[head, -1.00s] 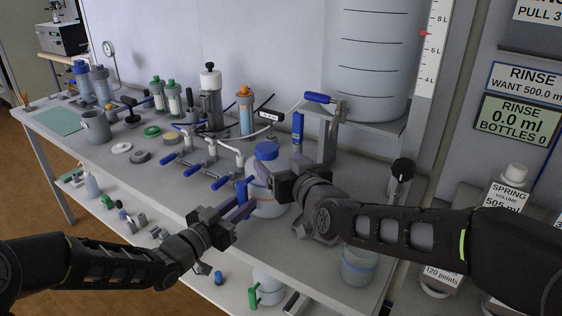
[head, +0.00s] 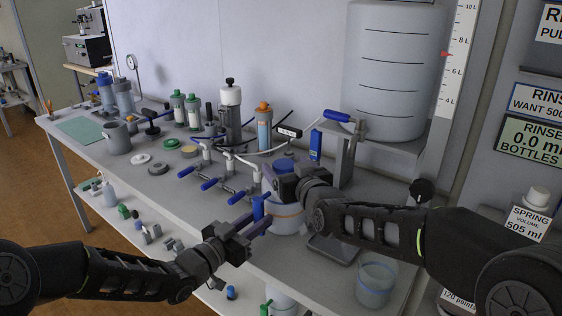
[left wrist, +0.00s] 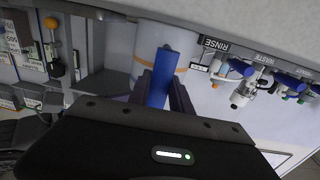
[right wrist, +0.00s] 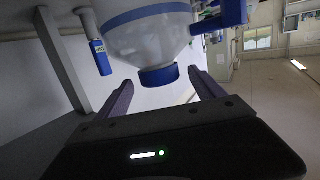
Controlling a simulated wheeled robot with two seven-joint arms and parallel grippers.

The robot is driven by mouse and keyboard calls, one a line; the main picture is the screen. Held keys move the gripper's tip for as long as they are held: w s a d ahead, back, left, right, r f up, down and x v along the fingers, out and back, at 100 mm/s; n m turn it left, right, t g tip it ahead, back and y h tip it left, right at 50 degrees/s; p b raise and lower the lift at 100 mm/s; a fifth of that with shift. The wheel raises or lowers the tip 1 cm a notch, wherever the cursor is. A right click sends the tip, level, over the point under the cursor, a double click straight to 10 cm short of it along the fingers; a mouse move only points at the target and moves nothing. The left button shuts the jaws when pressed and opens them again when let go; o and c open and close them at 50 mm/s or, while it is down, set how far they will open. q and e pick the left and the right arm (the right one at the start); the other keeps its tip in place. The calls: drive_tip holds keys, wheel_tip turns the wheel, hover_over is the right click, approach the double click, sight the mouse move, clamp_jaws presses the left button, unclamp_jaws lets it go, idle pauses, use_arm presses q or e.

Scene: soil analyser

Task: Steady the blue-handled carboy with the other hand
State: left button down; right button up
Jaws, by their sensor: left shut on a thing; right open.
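The carboy (head: 287,219) stands on the bench, a pale round bottle with an orange band. Its blue handle (head: 258,207) faces my left gripper (head: 250,226), which is shut on it. The left wrist view shows the handle (left wrist: 161,72) between the fingers, with the carboy body (left wrist: 148,42) behind. My right gripper (head: 280,188) is at the carboy's top and partly hides it. In the right wrist view the blue cap (right wrist: 159,77) lies between the open fingers, with a gap visible on each side. The clear shoulder (right wrist: 150,42) shows beyond the cap.
Blue-handled valves (head: 208,184) stand just left of the carboy. A stand with a blue lever (head: 337,116) and a large tank (head: 392,75) are behind. A clear beaker (head: 375,284) is at the front right. The lower shelf holds small items.

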sight(285, 164)
drive_tip(key=x, duration=0.5)
drive_tip(key=shift+w, duration=0.1)
drive_tip(key=c, duration=1.3)
drive_tip(key=o, duration=1)
drive_tip(key=shift+r, duration=0.1)
